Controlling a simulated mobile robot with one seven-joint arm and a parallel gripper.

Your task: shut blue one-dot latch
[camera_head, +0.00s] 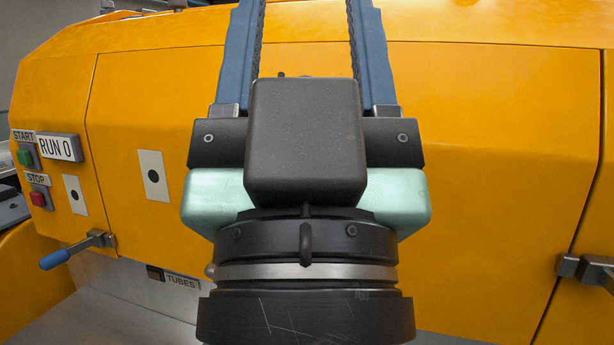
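A latch with a blue grip (55,260) and a grey metal lever sits at the lower left of the orange machine. Its lever is tilted, with the blue end pointing left and slightly down, away from the metal mount at its right end. White plates with one black dot each are above it, one on the narrow left panel (75,195) and one on the wider panel (153,176). My gripper (303,12) is in the middle, to the right of the latch and apart from it. Its two blue fingers stand wide apart; their tips are cut off at the top edge. Nothing shows between them.
A green START button (25,158), red STOP button (38,199) and RUN 0 display (56,148) are at far left. A TUBES label (173,277) is below the panel. Another metal latch part (588,268) is at the right edge. My gripper hides the panel's middle.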

